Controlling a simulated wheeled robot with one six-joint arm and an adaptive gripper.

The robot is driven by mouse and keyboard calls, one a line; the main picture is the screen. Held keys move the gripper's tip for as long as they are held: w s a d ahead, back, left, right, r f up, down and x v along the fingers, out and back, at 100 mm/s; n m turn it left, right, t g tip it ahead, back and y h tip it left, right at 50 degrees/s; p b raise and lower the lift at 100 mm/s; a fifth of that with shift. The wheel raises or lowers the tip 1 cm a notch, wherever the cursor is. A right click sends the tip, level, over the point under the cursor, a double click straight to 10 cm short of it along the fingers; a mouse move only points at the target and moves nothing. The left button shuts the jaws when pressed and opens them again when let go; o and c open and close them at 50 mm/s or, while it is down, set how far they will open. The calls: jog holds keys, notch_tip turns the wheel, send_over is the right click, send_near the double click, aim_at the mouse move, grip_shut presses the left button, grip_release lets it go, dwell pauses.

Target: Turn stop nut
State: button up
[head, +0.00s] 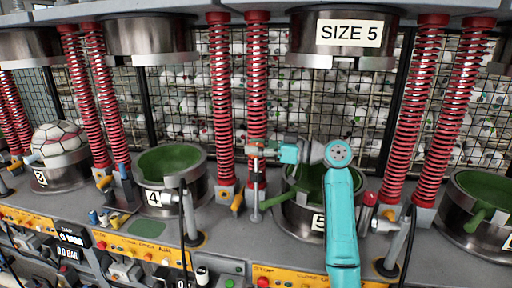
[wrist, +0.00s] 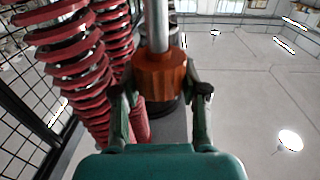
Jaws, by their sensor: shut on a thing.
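The stop nut (wrist: 160,76) is an orange-brown nut around a bright vertical metal rod (wrist: 157,25) in the wrist view. My gripper (wrist: 161,94) has one finger on each side of the nut and is shut on it. In the head view my gripper (head: 263,151) reaches left from my teal arm, in front of a red spring, above the bench between station 4 and the station under the SIZE 5 press head (head: 341,38). The nut is too small to make out clearly there.
Red springs (wrist: 83,70) stand close on the left in the wrist view. Below my arm in the head view is the green-lined cup (head: 290,212) of station 5. Cup 4 (head: 152,201) is empty; a ball (head: 58,138) sits farther left. Orange control panels line the front edge.

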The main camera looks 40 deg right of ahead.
jog(key=shift+n+g+y, duration=0.4)
jog(key=shift+y, duration=0.1)
jog(key=o, duration=1.2)
jog(key=shift+c, duration=0.2)
notch_tip(320, 180, up, 10)
jog(key=shift+f, duration=0.1)
